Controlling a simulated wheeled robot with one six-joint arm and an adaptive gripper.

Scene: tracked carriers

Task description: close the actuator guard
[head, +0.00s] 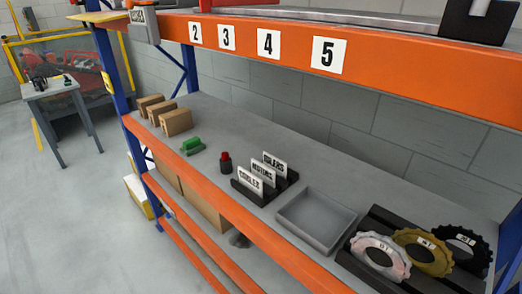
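I cannot pick out the actuator guard for certain. My gripper is not in view.
The lower shelf holds cardboard boxes (176,122), a green part (191,145), a red-topped black item (226,162), a rack of labelled cards (262,180), an empty grey tray (317,222) and three toothed rings (428,252). A small table (52,90) stands at left. Floor (70,210) there is clear.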

